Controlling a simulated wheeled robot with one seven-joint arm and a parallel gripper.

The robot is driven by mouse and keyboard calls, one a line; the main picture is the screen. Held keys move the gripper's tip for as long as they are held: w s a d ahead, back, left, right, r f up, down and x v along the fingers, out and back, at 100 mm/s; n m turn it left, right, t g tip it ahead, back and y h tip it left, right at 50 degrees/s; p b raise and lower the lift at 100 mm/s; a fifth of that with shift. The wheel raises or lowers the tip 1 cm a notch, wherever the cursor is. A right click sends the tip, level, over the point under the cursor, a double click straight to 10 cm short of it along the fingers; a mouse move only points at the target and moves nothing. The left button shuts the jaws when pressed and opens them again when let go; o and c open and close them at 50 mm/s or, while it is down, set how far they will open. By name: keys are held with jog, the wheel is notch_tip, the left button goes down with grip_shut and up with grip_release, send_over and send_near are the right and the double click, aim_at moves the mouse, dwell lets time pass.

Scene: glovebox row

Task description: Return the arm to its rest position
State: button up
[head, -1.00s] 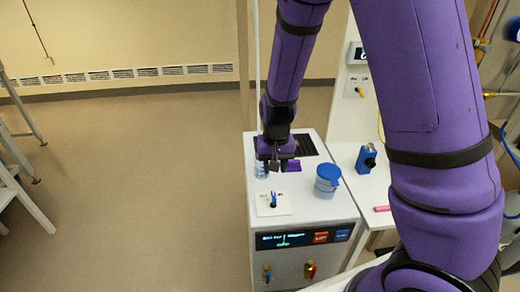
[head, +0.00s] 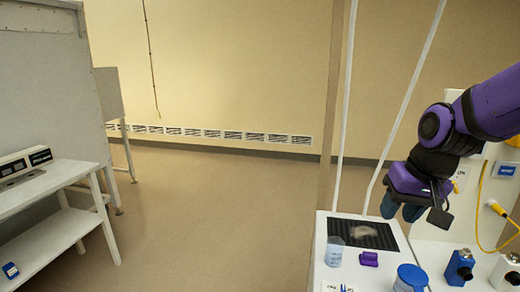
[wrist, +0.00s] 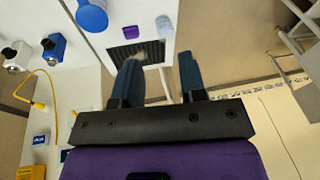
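My purple arm reaches in from the right of the head view, raised above the white bench unit (head: 322,238). My gripper (head: 402,212) hangs in the air over the unit's right rear side. In the wrist view my gripper (wrist: 160,62) has its two blue-grey fingers spread apart, with nothing held between them. A clear cup (head: 334,252) stands upright on the unit, apart from the gripper. It also shows beyond the fingers in the wrist view (wrist: 164,26).
A dark grille (head: 385,240) with a pale patch, a purple block (head: 368,259) and a blue-lidded cup (head: 410,280) are on the unit. A blue bottle (head: 459,268) and yellow cable (head: 484,236) are at right. Open floor (head: 220,220) lies left, beside a white table (head: 60,185).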

jog(key=s+d+r+t, duration=0.1)
jog(key=s+r, duration=0.3)
jog(key=s, duration=0.2)
jog(key=s+d+r+n+t+h, duration=0.1)
jog(key=s+d+r, duration=0.1)
jog(key=s+r, duration=0.2)
jog(key=s, duration=0.3)
jog(key=shift+s+d+r+t+h, duration=0.15)
jog(key=shift+d+r+t+h, duration=0.15)
jog(key=shift+r, duration=0.1)
